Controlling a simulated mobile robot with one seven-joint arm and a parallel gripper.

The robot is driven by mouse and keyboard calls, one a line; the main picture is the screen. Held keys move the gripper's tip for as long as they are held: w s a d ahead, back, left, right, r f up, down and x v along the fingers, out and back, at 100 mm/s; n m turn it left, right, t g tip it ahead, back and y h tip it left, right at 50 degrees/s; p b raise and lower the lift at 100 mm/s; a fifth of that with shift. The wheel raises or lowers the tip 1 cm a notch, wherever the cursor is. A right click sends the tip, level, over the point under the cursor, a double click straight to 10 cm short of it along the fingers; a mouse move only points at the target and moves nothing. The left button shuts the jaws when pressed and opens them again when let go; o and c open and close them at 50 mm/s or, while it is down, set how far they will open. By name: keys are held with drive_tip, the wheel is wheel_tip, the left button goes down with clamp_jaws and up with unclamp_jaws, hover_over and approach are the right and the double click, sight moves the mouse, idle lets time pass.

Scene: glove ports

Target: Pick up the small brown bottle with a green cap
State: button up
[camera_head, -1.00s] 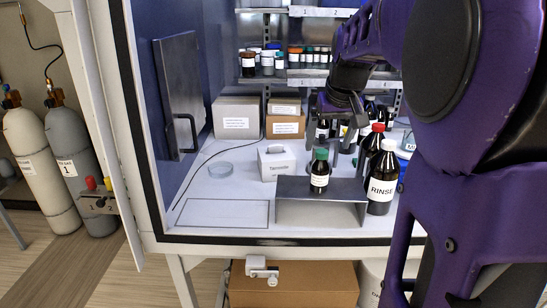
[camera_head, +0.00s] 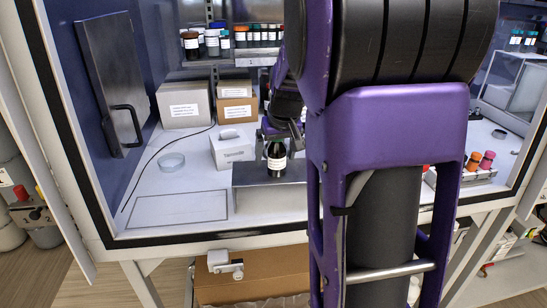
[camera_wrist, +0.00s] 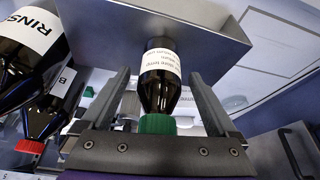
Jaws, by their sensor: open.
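The small brown bottle (camera_head: 277,164) with a white label stands upright on a grey metal riser (camera_head: 262,198). In the wrist view the bottle (camera_wrist: 160,72) shows its green cap (camera_wrist: 157,124) close to my gripper's palm. My gripper (camera_head: 281,132) is over the bottle from above and hides most of the cap in the head view. In the wrist view my gripper (camera_wrist: 158,88) is open, with one finger on each side of the bottle. Visible gaps separate both fingers from it.
A large RINSE bottle (camera_wrist: 28,42) and a red-capped bottle (camera_wrist: 45,110) stand close to one finger. A white box (camera_head: 232,149) sits behind the riser. A glass dish (camera_head: 171,161) lies to the left, with clear floor around it.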

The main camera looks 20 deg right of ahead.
drive_tip(key=shift+s+r, duration=0.1)
clamp_jaws()
idle(0.3)
drive_tip(key=shift+r, duration=0.1)
